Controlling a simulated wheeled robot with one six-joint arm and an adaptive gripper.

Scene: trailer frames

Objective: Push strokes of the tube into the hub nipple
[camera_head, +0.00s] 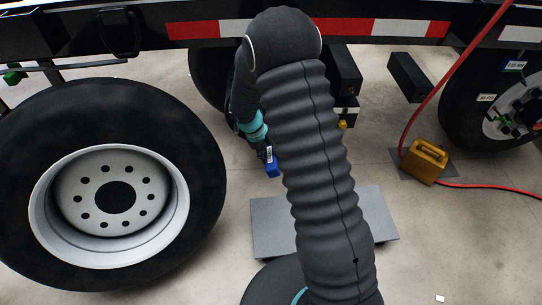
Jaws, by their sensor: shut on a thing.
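My gripper (266,152) is small and partly hidden behind my dark ribbed arm, just below a teal ring on the wrist. It is shut on a small blue piece (272,168) with a white patch above it; whether this is part of the tube I cannot tell. A wheel hub (516,112) with dark studs and fittings shows at the right edge, far from my gripper. No nipple can be made out on it. The left wheel (115,197) has a pale rim with a ring of holes and an open dark centre.
A grey plate (272,238) lies on the floor under my arm. A yellow-orange canister (425,160) stands on a dark mat at right, beside a red hose (430,100). The trailer frame (200,30) with red and white strips spans the top. Floor at lower right is mostly clear.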

